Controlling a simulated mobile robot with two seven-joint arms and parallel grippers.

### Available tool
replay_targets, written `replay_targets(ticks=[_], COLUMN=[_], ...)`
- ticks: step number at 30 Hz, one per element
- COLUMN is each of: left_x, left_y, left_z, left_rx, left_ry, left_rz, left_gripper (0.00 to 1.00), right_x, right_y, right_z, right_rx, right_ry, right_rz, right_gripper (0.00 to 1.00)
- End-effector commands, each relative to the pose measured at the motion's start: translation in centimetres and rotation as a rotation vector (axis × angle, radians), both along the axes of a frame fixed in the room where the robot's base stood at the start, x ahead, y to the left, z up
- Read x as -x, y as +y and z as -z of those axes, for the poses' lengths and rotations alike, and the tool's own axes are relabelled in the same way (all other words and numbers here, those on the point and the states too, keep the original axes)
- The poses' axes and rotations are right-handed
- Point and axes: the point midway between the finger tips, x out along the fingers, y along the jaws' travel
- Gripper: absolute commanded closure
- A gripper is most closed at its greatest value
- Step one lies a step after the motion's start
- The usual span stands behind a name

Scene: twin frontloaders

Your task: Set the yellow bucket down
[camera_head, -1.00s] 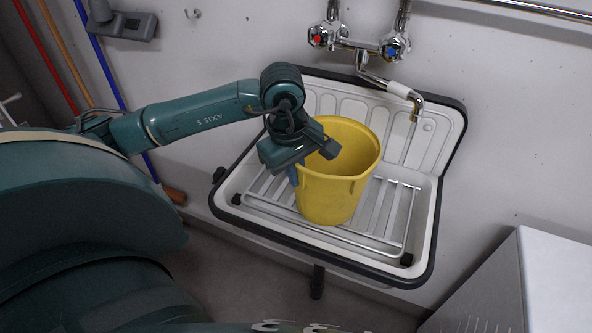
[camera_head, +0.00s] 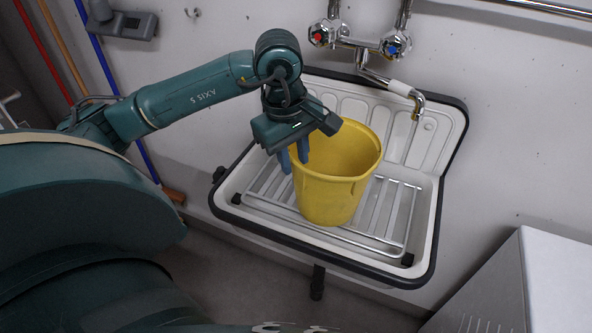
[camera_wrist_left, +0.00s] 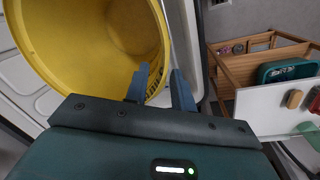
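The yellow bucket (camera_head: 333,196) stands upright on the metal rack (camera_head: 388,222) in the white sink (camera_head: 425,215). My left gripper (camera_head: 294,161) is at the left side of the bucket's rim, its blue fingers pointing down. The fingers are spread, one on the inner side of the rim and one outside it. In the left wrist view the bucket (camera_wrist_left: 95,45) fills the upper left, and a gap shows between the fingers of my left gripper (camera_wrist_left: 160,80). My right gripper is not in view.
The tap (camera_head: 415,108) reaches over the sink behind and right of the bucket. A white-topped unit (camera_head: 555,275) stands at the lower right. The wrist view shows a wooden tray (camera_wrist_left: 250,65) with items in it. Poles lean against the left wall.

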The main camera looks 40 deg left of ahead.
Motion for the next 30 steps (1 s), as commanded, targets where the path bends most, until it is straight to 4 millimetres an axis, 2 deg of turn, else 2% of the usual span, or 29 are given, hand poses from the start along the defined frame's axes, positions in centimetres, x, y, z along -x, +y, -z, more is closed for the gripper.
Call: replay_targets(ticks=[6,12,30], left_x=[0.5,0.8,1.0], left_y=[0.1,0.2,0.3], left_z=[-4.7,-7.0,-7.5], left_rx=[0.000,0.001,0.000], left_ry=[-0.005,-0.002,0.001], left_rz=[0.001,0.001,0.000], left_gripper=[0.75,0.75,0.75], right_x=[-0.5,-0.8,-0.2], right_y=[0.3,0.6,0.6], right_z=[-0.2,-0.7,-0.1], right_rx=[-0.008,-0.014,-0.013], right_ry=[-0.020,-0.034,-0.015], right_rz=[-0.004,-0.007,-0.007], right_gripper=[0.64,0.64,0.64])
